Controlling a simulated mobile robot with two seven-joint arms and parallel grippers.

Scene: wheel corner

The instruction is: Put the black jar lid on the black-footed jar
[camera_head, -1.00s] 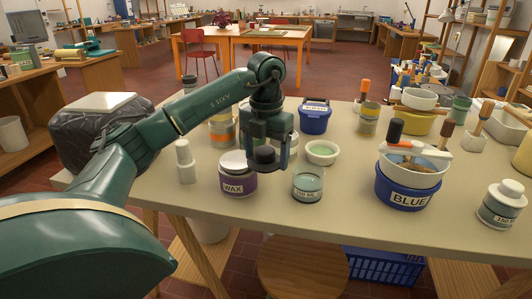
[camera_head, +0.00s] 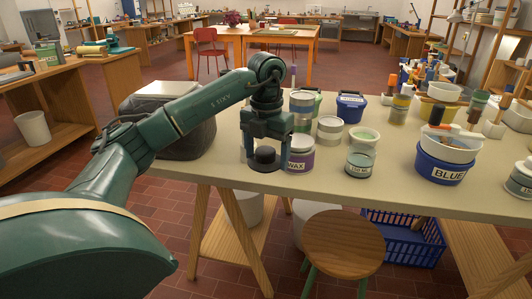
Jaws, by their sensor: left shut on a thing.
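My left gripper (camera_head: 266,163) is shut on the black jar lid (camera_head: 264,154), a dark disc with a raised top between its fingers. It holds the lid near the table's front edge, just left of the WAX jar (camera_head: 301,155) in the picture. I cannot tell its height above the table. A grey-green jar marked 150 ML (camera_head: 360,162) stands to the right of the WAX jar. My right gripper is not in view.
The table (camera_head: 410,195) also bears a blue BLUE bucket (camera_head: 440,168) with a white bowl (camera_head: 448,147), a green-filled bowl (camera_head: 363,136) and several tins. A dark box-like object (camera_head: 180,120) lies left of my gripper. A stool (camera_head: 343,243) and blue crate (camera_head: 402,236) stand below.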

